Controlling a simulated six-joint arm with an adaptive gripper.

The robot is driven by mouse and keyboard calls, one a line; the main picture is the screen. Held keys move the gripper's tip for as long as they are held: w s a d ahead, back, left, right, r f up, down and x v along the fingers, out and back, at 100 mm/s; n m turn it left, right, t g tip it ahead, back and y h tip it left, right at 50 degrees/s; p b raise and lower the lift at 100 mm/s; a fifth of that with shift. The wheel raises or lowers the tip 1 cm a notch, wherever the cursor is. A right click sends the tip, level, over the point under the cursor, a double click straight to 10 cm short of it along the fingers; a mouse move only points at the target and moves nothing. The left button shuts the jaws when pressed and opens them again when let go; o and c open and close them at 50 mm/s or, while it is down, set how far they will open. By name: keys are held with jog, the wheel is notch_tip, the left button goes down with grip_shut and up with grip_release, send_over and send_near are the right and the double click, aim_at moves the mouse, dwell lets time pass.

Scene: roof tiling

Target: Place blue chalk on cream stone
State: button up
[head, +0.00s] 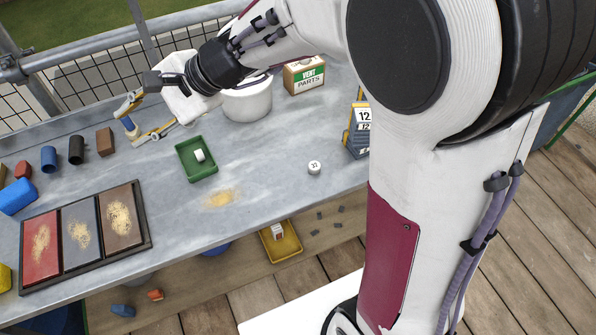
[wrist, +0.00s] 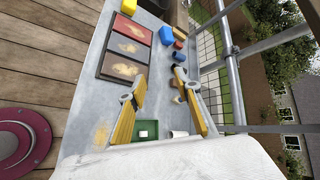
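Near the back edge of the bench, a blue cylinder (head: 48,158) that may be the blue chalk stands upright; the wrist view shows it too (wrist: 179,56). No stone is clearly cream; a small whitish block (head: 200,155) lies in a green tray (head: 183,165), and a tan piece (wrist: 178,98) is partly hidden by a finger in the wrist view. My gripper (head: 140,117) is above the back of the bench, right of the brown block. Its yellow fingers (wrist: 160,78) are wide apart with nothing held between them. A small blue patch shows between the fingers in the head view.
A black cylinder (head: 76,149) and brown block (head: 105,141) stand beside the blue cylinder. A dark tray of three granule panels (head: 148,240) lies at front left. A white bucket (head: 247,103) and a vent parts box (head: 304,75) stand right. The bench middle is mostly clear.

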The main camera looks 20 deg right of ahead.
jog(key=s+d+n+t+h, duration=0.1)
jog(key=s+d+n+h, duration=0.9)
jog(key=s+d, duration=1.3)
jog(key=shift+s+d+n, duration=0.25)
jog(key=shift+d+n, duration=0.1)
jog(key=shift+n, duration=0.55)
